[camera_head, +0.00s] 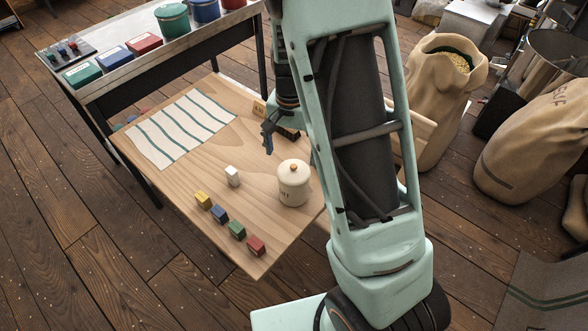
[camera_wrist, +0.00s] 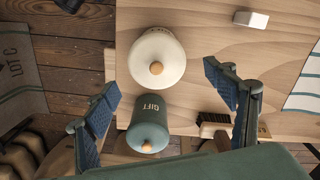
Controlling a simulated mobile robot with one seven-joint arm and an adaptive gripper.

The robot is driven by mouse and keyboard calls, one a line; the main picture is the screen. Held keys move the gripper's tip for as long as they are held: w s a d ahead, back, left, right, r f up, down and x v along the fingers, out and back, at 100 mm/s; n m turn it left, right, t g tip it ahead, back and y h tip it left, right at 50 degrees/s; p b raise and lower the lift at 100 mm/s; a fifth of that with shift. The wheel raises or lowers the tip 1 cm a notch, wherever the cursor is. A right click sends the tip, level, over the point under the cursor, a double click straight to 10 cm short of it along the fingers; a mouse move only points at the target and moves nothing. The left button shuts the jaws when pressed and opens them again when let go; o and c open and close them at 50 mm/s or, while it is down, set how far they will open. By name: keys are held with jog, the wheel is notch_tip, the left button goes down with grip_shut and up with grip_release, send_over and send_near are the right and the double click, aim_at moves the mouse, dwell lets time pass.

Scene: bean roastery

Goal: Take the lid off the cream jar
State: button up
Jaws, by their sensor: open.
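The cream jar (camera_head: 292,188) stands upright on the wooden table (camera_head: 188,150), near its right edge. Its cream lid (camera_head: 293,170) is on, with a small round wooden knob on top. In the wrist view the lid (camera_wrist: 158,50) shows from above, with its knob (camera_wrist: 156,68) near the middle. My gripper (camera_head: 268,138) is open and empty, above the table behind the cream jar. In the wrist view its two fingers (camera_wrist: 163,88) are spread wide and apart from the jar. A green jar (camera_wrist: 147,118) marked GIFT, with a wooden knob, shows between the fingers, nearer the camera.
A white block (camera_head: 233,176) stands left of the jar. Yellow, blue, green and red (camera_head: 256,245) blocks line the front edge. A striped cloth (camera_head: 180,128) lies at the back left. A brush (camera_wrist: 213,124) lies near the right finger. Sacks (camera_head: 438,100) stand right of my arm.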

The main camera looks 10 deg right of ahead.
aim_at(294, 167)
jog(key=f, duration=0.4)
jog(key=shift+s+d+p, duration=0.15)
jog(key=shift+d+p, duration=0.15)
jog(key=shift+d, duration=0.05)
jog(key=shift+f, duration=0.7)
jog(key=shift+c, duration=0.2)
jog(key=c, duration=1.5)
jog(key=shift+s, duration=0.1)
